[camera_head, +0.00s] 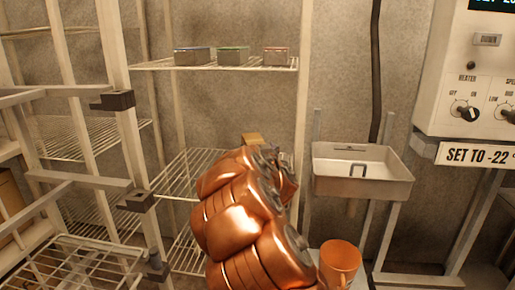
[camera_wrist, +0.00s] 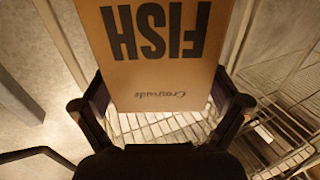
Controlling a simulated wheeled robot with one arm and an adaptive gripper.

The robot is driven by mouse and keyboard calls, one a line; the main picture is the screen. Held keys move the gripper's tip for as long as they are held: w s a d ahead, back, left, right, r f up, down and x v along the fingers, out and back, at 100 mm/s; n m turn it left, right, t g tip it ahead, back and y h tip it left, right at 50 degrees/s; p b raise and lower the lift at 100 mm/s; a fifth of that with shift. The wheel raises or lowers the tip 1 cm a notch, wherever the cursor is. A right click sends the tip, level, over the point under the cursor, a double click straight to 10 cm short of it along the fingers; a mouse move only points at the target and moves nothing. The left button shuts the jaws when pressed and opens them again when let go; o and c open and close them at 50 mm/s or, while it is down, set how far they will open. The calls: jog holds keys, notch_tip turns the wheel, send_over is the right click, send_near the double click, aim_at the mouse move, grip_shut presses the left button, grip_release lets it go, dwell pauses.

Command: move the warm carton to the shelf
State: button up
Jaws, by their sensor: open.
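A brown carton printed FISH (camera_wrist: 155,80), upside down in the wrist view, lies between and beyond the fingers of my gripper (camera_wrist: 160,108). The fingers are open, one at each side of it; I cannot tell whether they touch it. In the head view a small tan piece of a carton (camera_head: 252,138) shows above my copper arm, over the middle wire shelf (camera_head: 178,172). My arm hides the rest of it and the gripper. Nothing visible marks the carton as warm. Wire mesh (camera_wrist: 165,128) shows below the carton in the wrist view.
Three small boxes stand on the upper wire shelf (camera_head: 220,65). An open wire door or rack (camera_head: 75,185) stands at left, with a brown box (camera_head: 12,205) behind it. At right are a metal tray (camera_head: 362,187), an orange cup (camera_head: 340,262) and a control panel (camera_head: 470,75).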

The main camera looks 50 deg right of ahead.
jog(key=v, duration=1.1)
jog(key=shift+s+a+b, duration=0.2)
jog(key=shift+s+b, duration=0.05)
jog(key=shift+b, duration=0.1)
